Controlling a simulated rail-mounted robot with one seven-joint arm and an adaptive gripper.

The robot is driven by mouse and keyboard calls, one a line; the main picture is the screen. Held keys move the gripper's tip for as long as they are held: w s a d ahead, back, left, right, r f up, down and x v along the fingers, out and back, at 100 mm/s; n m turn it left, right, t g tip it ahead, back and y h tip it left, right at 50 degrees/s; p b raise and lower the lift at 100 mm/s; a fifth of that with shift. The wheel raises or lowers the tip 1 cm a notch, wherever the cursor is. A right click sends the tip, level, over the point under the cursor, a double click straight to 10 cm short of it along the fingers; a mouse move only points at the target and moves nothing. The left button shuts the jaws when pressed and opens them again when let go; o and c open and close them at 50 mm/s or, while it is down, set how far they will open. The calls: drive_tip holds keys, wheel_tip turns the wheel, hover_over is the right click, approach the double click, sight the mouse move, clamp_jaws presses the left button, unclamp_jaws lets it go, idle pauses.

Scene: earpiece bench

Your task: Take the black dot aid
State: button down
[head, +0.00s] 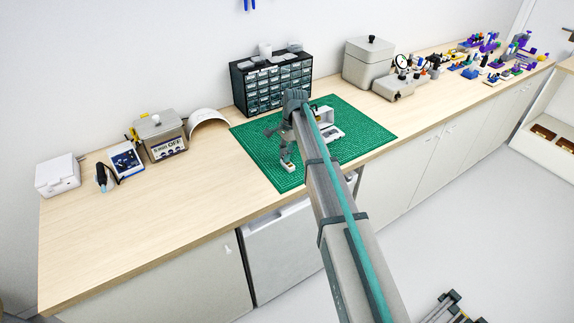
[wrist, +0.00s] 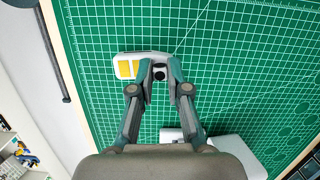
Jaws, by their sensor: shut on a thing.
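My gripper (wrist: 159,74) is shut on the black dot aid (wrist: 159,73), a small dark round piece between the fingertips in the wrist view. The fingertips are over a small white tray (wrist: 148,54) with a yellow patch at its left side. I cannot tell whether the aid still touches the tray. In the head view my gripper (head: 287,162) reaches down at the mat's front part, with the white tray (head: 288,168) at its tips. The aid cannot be made out there.
The green cutting mat (head: 362,125) lies on the wooden bench (head: 150,220). A white open box (head: 327,130) stands on the mat to the right of my gripper. A black drawer cabinet (head: 240,85) stands behind. The bench at left front is clear.

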drive_tip(key=shift+r, duration=0.2)
drive_tip(key=shift+r+p, duration=0.95)
drive_tip(key=shift+r, duration=0.35)
